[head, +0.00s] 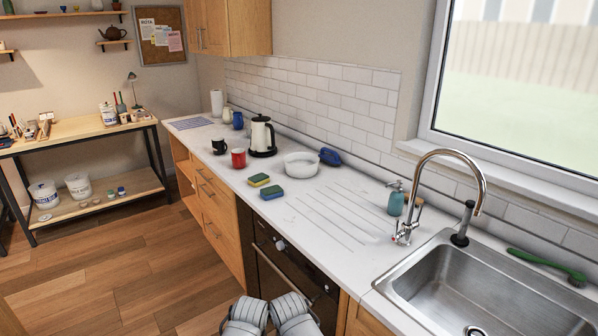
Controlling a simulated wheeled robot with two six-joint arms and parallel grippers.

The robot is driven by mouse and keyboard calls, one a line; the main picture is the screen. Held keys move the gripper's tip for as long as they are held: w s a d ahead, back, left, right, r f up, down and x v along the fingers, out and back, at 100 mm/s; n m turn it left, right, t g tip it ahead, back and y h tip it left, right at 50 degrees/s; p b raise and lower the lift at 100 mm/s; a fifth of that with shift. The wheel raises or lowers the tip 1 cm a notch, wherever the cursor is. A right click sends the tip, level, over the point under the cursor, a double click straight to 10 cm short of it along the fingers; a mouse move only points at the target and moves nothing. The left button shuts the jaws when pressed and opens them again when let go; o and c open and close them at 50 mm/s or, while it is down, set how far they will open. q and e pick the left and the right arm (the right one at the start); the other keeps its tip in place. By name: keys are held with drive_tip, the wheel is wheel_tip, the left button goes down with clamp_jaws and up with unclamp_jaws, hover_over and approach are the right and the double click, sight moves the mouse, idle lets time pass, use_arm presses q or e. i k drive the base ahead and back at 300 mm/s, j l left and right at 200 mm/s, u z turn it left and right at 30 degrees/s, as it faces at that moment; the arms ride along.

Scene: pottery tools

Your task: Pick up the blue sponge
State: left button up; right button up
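Two small two-tone sponges lie on the white counter left of the drainer grooves. The farther sponge (259,181) is yellow and dark blue-green. The nearer sponge (271,192) has a dark blue-green top and a yellow side. A deep blue rounded object (330,157) lies behind and right of a white bowl (300,165); I cannot tell for sure whether it is a sponge. Two grey-white parts of my arms show at the bottom edge, well below the sponges. Neither gripper's fingers are visible.
A red mug (238,158), dark mug (219,146) and kettle (262,136) stand farther back. A soap bottle (396,199), tap (440,190), steel sink (480,290) and green brush (547,266) are at right. The grooved counter (330,220) is clear.

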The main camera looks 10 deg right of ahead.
sight(274, 192)
drive_tip(key=i+j+z, duration=0.2)
drive_tip(key=i+j, duration=0.15)
drive_tip(key=i+j+z, duration=0.2)
drive_tip(key=i+j, duration=0.25)
drive_tip(key=i+j+z, duration=0.15)
drive_tip(key=i+j, duration=0.2)
drive_tip(key=j, duration=0.15)
drive_tip(key=i+j+z, duration=0.2)
drive_tip(key=i+j, duration=0.15)
drive_tip(key=j, duration=0.15)
